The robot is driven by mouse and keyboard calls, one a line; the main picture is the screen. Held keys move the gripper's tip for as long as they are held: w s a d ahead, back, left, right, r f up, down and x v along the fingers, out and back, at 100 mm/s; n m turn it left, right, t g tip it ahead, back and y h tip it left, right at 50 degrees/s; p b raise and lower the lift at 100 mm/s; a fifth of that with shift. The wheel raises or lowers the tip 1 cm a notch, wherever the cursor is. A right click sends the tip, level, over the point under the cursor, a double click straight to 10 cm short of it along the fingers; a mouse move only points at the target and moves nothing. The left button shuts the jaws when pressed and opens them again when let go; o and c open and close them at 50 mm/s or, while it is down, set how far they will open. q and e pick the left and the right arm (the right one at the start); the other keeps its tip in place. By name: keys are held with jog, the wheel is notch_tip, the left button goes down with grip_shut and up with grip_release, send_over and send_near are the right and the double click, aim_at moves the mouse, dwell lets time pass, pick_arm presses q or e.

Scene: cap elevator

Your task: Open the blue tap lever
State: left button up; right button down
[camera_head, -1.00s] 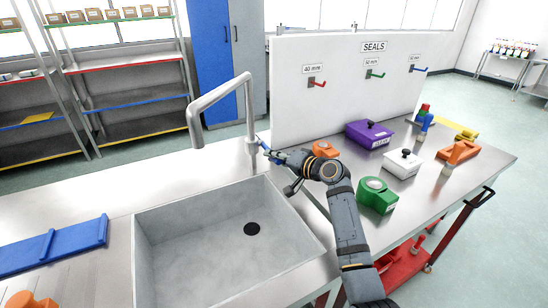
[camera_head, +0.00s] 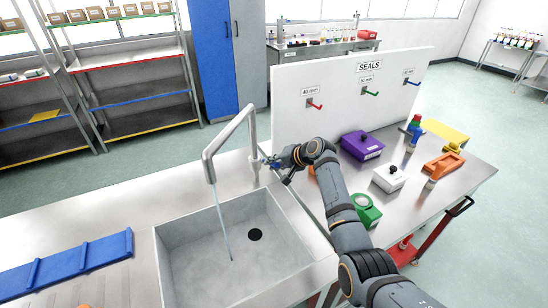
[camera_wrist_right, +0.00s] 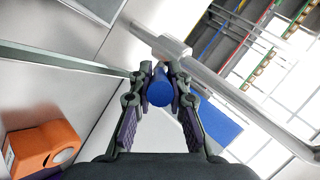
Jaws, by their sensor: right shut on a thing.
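The grey tap (camera_head: 232,140) stands at the back right of the sink (camera_head: 190,232). A thin stream of water (camera_head: 224,232) runs from its spout down into the basin. The blue tap lever (camera_head: 262,161) is at the tap's base on the right, mostly hidden by my gripper. In the right wrist view the lever's round blue end (camera_wrist_right: 160,93) sits between the fingertips. My right gripper (camera_head: 273,163) is shut on the lever. My left gripper is in neither view.
A white board (camera_head: 345,100) with hooks stands behind my right arm. The cart top holds a purple box (camera_head: 361,146), a white box (camera_head: 389,179), a green item (camera_head: 366,211) and orange items. A blue board (camera_head: 68,264) lies left of the sink.

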jog(key=shift+w+a+r+g+h+p, duration=0.1)
jog(key=shift+w+r+g+h+p, duration=0.2)
jog(key=shift+r+g+p, duration=0.25)
jog(key=c, duration=1.3)
grip_release()
jog(key=v, duration=1.2)
